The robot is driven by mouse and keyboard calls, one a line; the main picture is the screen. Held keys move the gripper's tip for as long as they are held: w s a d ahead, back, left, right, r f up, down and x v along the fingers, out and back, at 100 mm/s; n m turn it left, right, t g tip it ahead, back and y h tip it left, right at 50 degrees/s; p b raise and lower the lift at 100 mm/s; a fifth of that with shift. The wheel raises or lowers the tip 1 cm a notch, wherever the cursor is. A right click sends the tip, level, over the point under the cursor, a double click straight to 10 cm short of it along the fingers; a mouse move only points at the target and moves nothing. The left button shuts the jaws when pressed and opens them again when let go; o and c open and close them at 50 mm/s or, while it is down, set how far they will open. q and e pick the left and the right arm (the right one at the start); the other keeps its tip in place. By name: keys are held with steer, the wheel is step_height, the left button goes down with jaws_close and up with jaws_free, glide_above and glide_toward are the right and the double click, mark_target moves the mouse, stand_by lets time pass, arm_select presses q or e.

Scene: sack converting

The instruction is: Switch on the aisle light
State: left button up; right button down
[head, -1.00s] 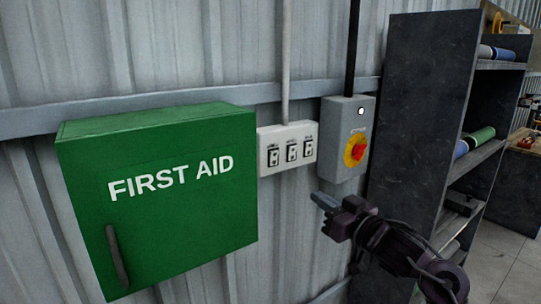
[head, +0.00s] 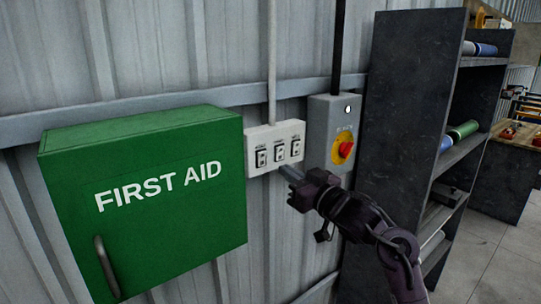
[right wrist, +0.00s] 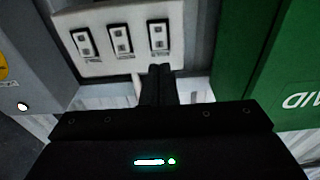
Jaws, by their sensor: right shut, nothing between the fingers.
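A white switch plate (head: 253,165) with three rocker switches in a row is on the corrugated wall; the small labels above them are too blurred to read. It also shows in the right wrist view (right wrist: 100,18). My right gripper (head: 287,170) is shut and empty, its fingertips at the plate's lower edge in the head view. In the right wrist view the shut fingertips (right wrist: 160,70) point at the switch (right wrist: 158,37) nearest the green box. I cannot tell whether they touch anything. My left gripper is not in view.
A green first aid box (head: 150,240) juts out left of the plate. A grey isolator box (head: 320,115) with a red and yellow knob (head: 345,149) is close on the right. A dark shelf unit (head: 410,110) stands further right.

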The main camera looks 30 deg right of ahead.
mark_target(263, 154)
steer(key=w, duration=0.2)
steer(key=w+p, duration=0.1)
steer(key=w, duration=0.1)
steer(key=w+r+p, duration=0.1)
steer(key=w, duration=0.1)
steer(key=shift+a, duration=0.25)
steer(key=shift+w+f, duration=0.1)
steer(key=shift+w, duration=0.5)
steer(key=shift+w+a+r+p, duration=0.1)
steer(key=shift+r+p, duration=0.1)
steer(key=shift+p, duration=0.15)
